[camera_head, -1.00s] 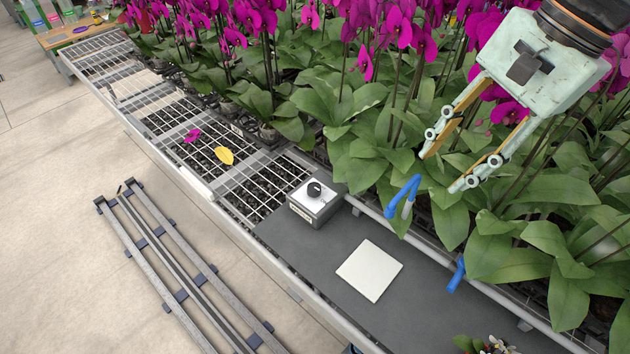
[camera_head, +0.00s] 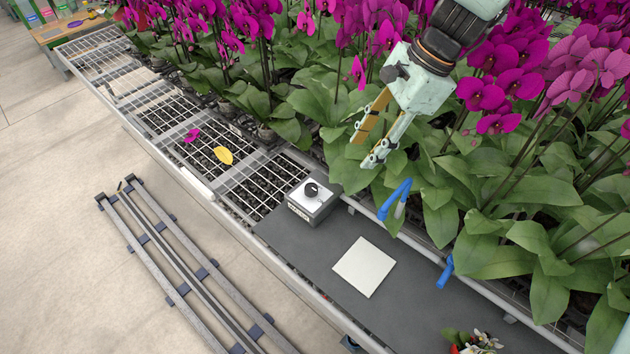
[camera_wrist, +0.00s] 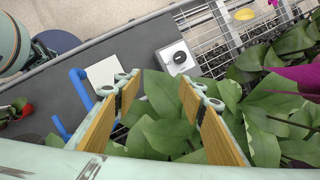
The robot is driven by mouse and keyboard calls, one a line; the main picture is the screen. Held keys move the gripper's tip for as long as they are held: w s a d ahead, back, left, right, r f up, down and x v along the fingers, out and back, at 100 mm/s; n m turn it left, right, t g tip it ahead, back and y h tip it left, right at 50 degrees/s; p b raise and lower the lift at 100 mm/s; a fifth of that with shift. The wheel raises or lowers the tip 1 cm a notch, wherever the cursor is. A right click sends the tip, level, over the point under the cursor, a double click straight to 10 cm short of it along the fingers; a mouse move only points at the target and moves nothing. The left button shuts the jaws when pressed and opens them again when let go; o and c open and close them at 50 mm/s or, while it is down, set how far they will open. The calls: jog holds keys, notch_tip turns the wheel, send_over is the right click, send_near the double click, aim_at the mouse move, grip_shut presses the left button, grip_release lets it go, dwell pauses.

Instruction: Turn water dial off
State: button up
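The water dial is a black knob (camera_head: 311,190) on a small grey box (camera_head: 314,204) with a white top plate, standing on the dark bench top. In the wrist view the knob (camera_wrist: 179,57) shows on its white plate, ahead of the fingers. My gripper (camera_head: 364,150) is above the orchid leaves, behind and to the right of the box, apart from it. Its wood-coloured fingers are spread with nothing between them. The gripper (camera_wrist: 157,88) also shows open in the wrist view, with leaves below. The box's front label is too small to read.
A white square tile (camera_head: 364,267) lies on the dark bench (camera_head: 315,249). A blue pipe handle (camera_head: 395,200) rises near my fingers, and another blue fitting (camera_head: 445,271) is lower right. Tall orchids crowd behind. Wire mesh with a yellow leaf (camera_head: 223,155) is on the left.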

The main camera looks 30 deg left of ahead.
jog(key=m+p, duration=0.2)
jog(key=p, duration=0.1)
send_near(311, 187)
jog(key=v, duration=0.5)
jog(key=shift+w, duration=0.15)
jog(key=shift+f, duration=0.1)
jog(key=shift+b+x, duration=0.75)
jog(key=shift+x, duration=6)
jog(key=shift+s, duration=0.2)
jog(key=shift+c, duration=0.2)
jog(key=c, duration=0.8)
